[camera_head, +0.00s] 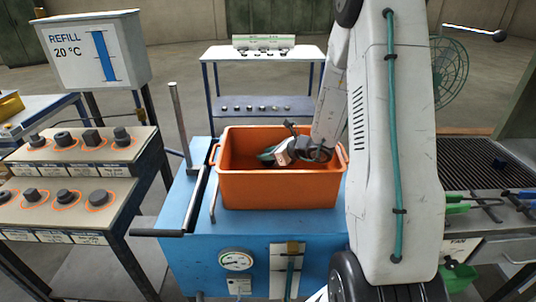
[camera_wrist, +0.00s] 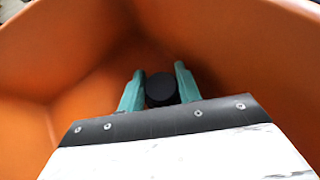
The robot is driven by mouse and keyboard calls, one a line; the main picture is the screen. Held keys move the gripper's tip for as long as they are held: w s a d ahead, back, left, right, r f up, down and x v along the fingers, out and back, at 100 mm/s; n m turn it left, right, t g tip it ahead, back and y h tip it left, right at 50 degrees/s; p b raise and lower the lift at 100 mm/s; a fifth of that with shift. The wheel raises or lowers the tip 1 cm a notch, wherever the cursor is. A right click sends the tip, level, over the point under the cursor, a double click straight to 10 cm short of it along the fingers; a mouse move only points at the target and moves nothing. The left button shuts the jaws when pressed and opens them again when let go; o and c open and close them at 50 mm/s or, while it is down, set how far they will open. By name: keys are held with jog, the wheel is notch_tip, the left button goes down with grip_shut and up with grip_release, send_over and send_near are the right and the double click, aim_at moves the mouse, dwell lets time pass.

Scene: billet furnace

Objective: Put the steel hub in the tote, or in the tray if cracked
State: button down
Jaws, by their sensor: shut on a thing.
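The orange tote (camera_head: 280,190) stands on a blue cart in the middle of the head view. My gripper (camera_head: 268,155) reaches down inside the tote from the right. In the wrist view, the teal fingers of my gripper (camera_wrist: 160,85) are shut on a dark round piece, seemingly the steel hub (camera_wrist: 160,88). Orange tote walls (camera_wrist: 60,60) surround it in that view. I cannot tell whether the hub touches the tote floor, and no crack shows on the part in view. The head view hides the hub behind the tote wall and gripper. I cannot make out which object is the tray.
A sloped rack (camera_head: 65,170) with several dark parts in orange rings stands at left, under a "REFILL 20 °C" sign (camera_head: 95,52). A shelf table (camera_head: 262,57) with small parts stands behind. A dark grate (camera_head: 470,165) and green-handled tools (camera_head: 458,208) are at right.

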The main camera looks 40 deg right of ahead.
jog(key=c, duration=1)
grip_release()
